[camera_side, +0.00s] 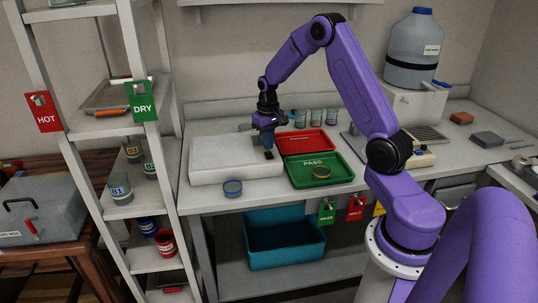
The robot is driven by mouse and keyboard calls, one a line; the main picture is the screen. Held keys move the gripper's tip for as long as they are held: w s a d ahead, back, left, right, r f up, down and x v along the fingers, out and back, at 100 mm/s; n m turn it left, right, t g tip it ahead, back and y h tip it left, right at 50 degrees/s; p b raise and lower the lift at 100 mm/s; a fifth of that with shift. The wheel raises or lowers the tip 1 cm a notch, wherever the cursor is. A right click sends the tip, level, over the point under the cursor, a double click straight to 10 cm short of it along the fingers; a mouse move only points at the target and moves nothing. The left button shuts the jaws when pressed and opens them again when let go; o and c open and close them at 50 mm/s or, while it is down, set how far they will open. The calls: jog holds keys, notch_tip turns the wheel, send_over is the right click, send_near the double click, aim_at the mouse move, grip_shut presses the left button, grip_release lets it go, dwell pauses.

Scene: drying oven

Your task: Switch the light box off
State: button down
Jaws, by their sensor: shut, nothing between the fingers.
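The light box (220,158) is a low, pale slab at the left end of the bench. Its top looks dull white, and I cannot tell from the picture whether it is lit. A small dark switch (268,155) shows at its right end. My gripper (267,148) points down over that end, fingers shut and empty, with the tips at or just above the switch. I cannot tell whether they touch it. The fingers hide part of the box's right end.
Several glass beakers (316,115) stand behind. A shelf rack (130,172) rises on the left.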

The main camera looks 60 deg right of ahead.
aim_at(268, 153)
jog(key=shift+r, duration=2.75)
jog(key=shift+a, duration=0.1)
jog(key=s+a+r+n, duration=0.35)
jog(key=s+a, duration=0.25)
jog(key=a, duration=0.5)
jog(key=s+a+r+n, duration=0.2)
jog(key=s+a+n, duration=0.25)
jog(key=a, duration=0.55)
jog(key=s+a+n, duration=0.2)
jog(key=s+n, duration=0.1)
jog(key=s, duration=0.7)
jog(key=s+a+n, duration=0.2)
jog(key=s+n, duration=0.2)
jog(key=s, duration=0.7)
jog(key=shift+a+r+n, duration=0.2)
jog(key=shift+n, duration=0.1)
